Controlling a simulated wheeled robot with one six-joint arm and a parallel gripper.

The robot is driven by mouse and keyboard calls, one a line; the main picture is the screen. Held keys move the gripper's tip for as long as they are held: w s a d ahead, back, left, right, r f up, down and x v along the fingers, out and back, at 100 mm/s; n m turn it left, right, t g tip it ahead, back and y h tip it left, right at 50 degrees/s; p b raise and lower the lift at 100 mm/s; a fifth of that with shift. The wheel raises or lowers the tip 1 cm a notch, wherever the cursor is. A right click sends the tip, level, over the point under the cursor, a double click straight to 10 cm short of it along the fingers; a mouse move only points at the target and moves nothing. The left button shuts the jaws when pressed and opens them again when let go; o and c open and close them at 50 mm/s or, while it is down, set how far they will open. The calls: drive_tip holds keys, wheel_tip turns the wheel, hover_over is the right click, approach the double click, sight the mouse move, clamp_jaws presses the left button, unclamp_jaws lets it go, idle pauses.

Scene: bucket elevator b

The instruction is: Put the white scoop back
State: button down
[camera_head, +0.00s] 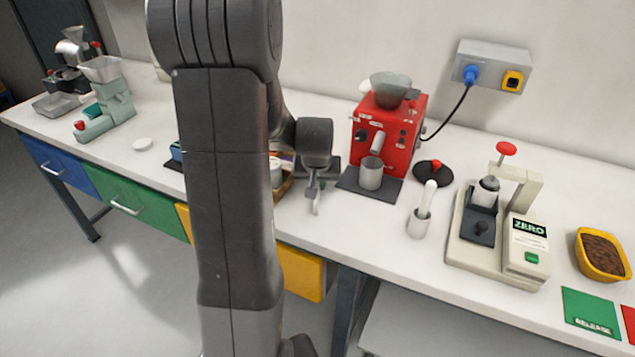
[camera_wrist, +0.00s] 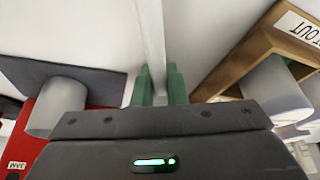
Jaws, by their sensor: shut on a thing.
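My gripper (camera_head: 314,186) hangs over the white bench, left of the red machine. In the wrist view its two green fingers (camera_wrist: 160,88) are shut on a long, narrow white thing, which I take to be the white scoop (camera_wrist: 151,35). It runs up and away between the fingers. In the head view a small pale part of the scoop (camera_head: 316,206) shows under the gripper. Its far end is not clear in either view.
A wooden tray (camera_wrist: 235,65) with white containers is close to the gripper. A cream press (camera_head: 497,235) stands farther right.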

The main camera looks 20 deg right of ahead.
drive_tip(key=shift+f+b, duration=0.55)
drive_tip(key=shift+f, duration=0.1)
drive_tip(key=c, duration=1.4)
unclamp_jaws()
drive_tip(key=shift+o, duration=0.2)
drive_tip(key=shift+r, duration=0.15)
